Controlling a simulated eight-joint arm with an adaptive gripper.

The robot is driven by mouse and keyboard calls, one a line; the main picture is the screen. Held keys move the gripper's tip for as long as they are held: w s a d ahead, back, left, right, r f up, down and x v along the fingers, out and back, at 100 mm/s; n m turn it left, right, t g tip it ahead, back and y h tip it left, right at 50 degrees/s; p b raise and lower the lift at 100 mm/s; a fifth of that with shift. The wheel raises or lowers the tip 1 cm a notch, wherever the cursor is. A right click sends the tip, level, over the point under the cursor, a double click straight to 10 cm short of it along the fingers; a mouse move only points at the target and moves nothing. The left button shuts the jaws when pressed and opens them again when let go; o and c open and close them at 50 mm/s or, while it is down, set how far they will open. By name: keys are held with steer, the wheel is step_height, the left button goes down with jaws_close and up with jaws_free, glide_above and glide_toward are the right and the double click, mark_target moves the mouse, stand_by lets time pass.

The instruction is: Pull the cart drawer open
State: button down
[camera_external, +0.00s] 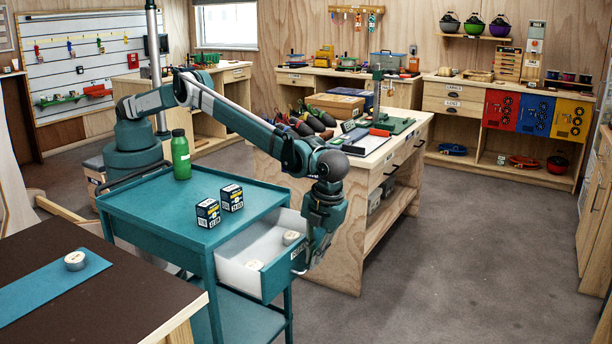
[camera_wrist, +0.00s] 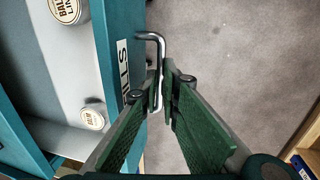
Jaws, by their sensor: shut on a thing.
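The teal cart (camera_external: 150,215) stands in the middle left, and its white-lined drawer (camera_external: 238,270) is pulled well out toward the right. My gripper (camera_external: 303,265) is at the drawer's front, reaching down from above. In the wrist view my gripper (camera_wrist: 166,95) is shut on the silver drawer handle (camera_wrist: 150,38), a bent bar on the teal drawer front (camera_wrist: 124,30).
A green bottle (camera_external: 180,155) and two small dark boxes (camera_external: 208,213) stand on the cart top. A wooden workbench (camera_external: 330,200) stands close behind my arm. A dark table (camera_external: 60,275) is at the front left. The floor (camera_external: 430,270) to the right is clear.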

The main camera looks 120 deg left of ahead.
steer(key=shift+w+d, duration=0.1)
steer(key=shift+w, duration=1.1)
steer(key=c, duration=2.9)
jaws_free()
steer(key=shift+o, duration=0.2)
steer(key=shift+w+r, duration=0.1)
step_height(320, 180, up, 10)
steer(key=shift+w, duration=0.2)
